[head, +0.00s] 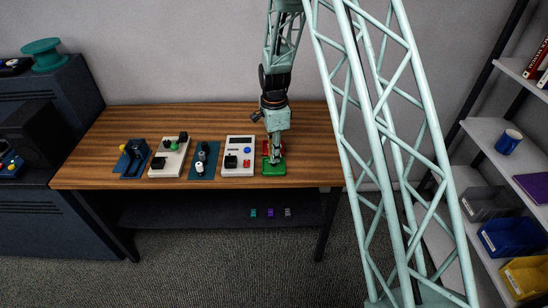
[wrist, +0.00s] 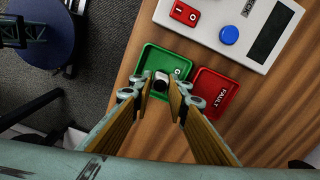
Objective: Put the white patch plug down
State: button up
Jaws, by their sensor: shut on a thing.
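My gripper (head: 275,157) points down at the right part of the wooden table, over the green tray (head: 273,170). In the wrist view its fingers (wrist: 161,88) are closed on a small plug (wrist: 160,80), which shows a pale face and a dark part between the fingertips. The plug is over the green tray (wrist: 150,62); I cannot tell if it touches the tray's floor. The green tray's lettering is partly hidden. The red tray (wrist: 213,92), marked FAULT, lies beside it.
A white tester box (head: 238,168) with a blue button stands left of the trays. Farther left are a dark teal plate (head: 205,168), a white panel (head: 168,164) and a blue holder (head: 133,160). Several small plugs (head: 270,212) lie on the lower shelf. The table's front edge is near.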

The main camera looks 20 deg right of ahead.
jog(key=shift+f, duration=0.85)
jog(key=shift+f, duration=0.1)
jog(key=o, duration=0.8)
jog(key=shift+o, duration=0.2)
notch_tip(320, 180, up, 11)
jog(key=shift+r, duration=0.6)
jog(key=shift+r, duration=0.15)
dwell(0.3)
